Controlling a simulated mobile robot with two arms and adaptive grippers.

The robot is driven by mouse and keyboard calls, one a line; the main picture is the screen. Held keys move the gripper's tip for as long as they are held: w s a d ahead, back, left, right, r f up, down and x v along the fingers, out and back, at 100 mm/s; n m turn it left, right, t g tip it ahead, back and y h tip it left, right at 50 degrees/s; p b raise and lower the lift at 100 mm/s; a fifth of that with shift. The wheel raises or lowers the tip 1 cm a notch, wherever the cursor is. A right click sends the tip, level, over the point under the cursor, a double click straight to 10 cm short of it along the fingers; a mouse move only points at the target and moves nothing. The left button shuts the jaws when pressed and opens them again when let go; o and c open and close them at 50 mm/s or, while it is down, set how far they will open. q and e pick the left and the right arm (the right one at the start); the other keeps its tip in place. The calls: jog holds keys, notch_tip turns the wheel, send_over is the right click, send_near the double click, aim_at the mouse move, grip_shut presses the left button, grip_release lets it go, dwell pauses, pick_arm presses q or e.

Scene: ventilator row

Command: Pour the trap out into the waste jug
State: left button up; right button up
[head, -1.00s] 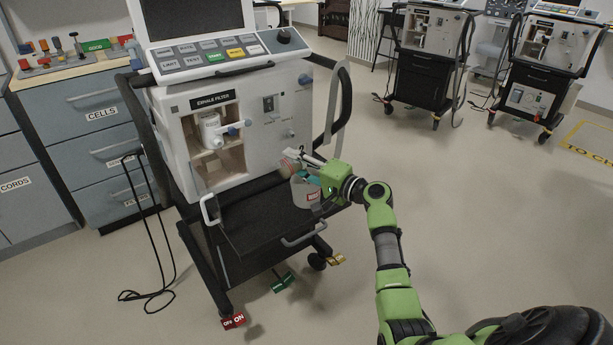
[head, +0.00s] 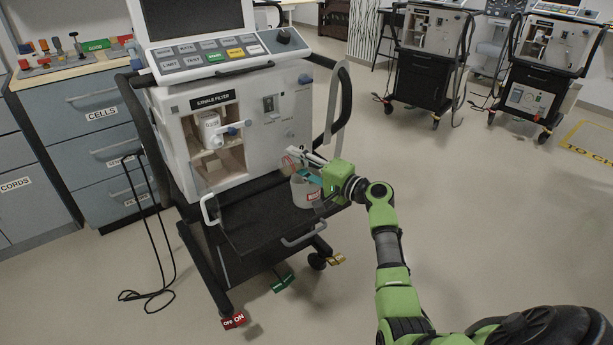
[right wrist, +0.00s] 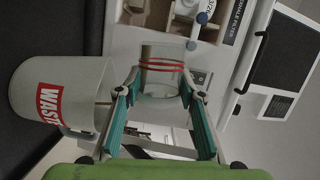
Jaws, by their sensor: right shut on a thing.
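The trap (right wrist: 162,85) is a small clear cup with red rings. My right gripper (right wrist: 160,95) is shut around it. In the head view the trap (head: 287,164) is at the tip of my right gripper (head: 308,167), tipped over onto its side above and beside the waste jug's mouth. The waste jug (head: 303,194) is a pale jug with a red label, upright on the ventilator's black shelf. It also shows in the wrist view (right wrist: 28,88), sideways because that view is rolled. I cannot tell whether liquid is leaving the trap. My left gripper is out of view.
The black shelf (head: 255,228) has free room left of the jug. Drawers stand at left; open floor lies at right.

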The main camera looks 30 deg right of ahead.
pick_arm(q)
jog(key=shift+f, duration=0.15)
pick_arm(e)
jog(key=shift+d+r+m, duration=0.1)
jog(key=shift+m, duration=0.2)
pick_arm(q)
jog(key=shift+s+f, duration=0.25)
pick_arm(e)
jog(key=shift+m, duration=0.3)
jog(key=shift+d+r+m, duration=0.1)
jog(key=shift+d+m, duration=0.05)
jog(key=shift+m, duration=0.15)
dwell(0.4)
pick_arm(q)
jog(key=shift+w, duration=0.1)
